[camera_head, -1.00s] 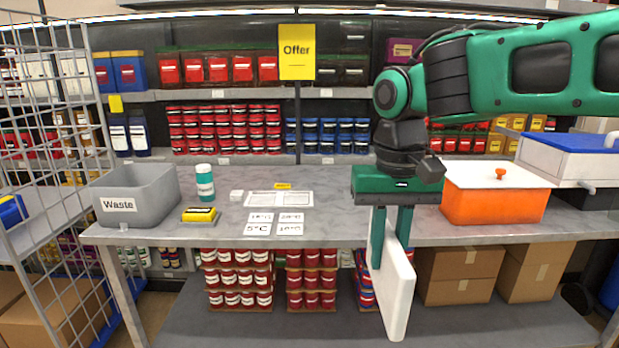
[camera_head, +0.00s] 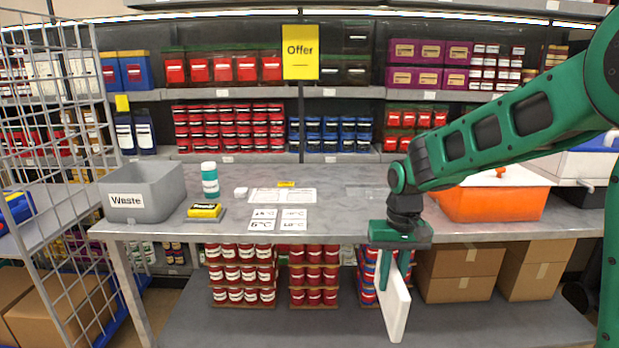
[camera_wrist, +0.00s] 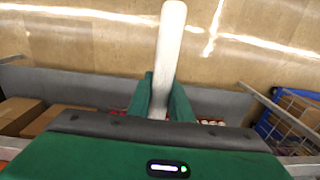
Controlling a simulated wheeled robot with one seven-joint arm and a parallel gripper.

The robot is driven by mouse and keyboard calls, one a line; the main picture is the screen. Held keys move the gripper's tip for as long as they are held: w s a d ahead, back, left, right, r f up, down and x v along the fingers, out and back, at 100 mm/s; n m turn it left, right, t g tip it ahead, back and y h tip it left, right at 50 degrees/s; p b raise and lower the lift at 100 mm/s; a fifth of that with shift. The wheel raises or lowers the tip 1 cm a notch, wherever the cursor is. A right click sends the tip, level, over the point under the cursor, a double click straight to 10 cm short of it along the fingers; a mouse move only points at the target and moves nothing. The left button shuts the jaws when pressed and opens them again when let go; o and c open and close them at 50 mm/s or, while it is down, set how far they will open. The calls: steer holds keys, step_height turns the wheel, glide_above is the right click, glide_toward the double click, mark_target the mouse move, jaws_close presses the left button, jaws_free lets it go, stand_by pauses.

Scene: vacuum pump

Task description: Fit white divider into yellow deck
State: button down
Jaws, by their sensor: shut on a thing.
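The white divider (camera_head: 396,305) is a thin flat panel. It hangs nearly upright, slightly tilted, in front of the counter's front edge. My gripper (camera_head: 385,270) is shut on its upper part, with the green fingers pointing down. I cannot make out a yellow deck for certain in either view.
The grey counter (camera_head: 340,228) holds a grey waste bin (camera_head: 145,190), a teal bottle (camera_head: 210,180), a small yellow-and-black item (camera_head: 205,210), cards and an orange box (camera_head: 490,203). Cardboard boxes (camera_head: 460,275) and red jars stand below. A wire cage (camera_head: 50,150) stands left.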

steer(key=w+d+f, duration=0.2)
steer(key=d+f, duration=0.3)
steer(key=f, duration=0.5)
steer(key=w+d+f, duration=0.2)
steer(key=d+f, duration=0.3)
steer(key=f, duration=0.4)
steer(key=shift+d+f, duration=0.35)
steer(key=shift+d, duration=0.05)
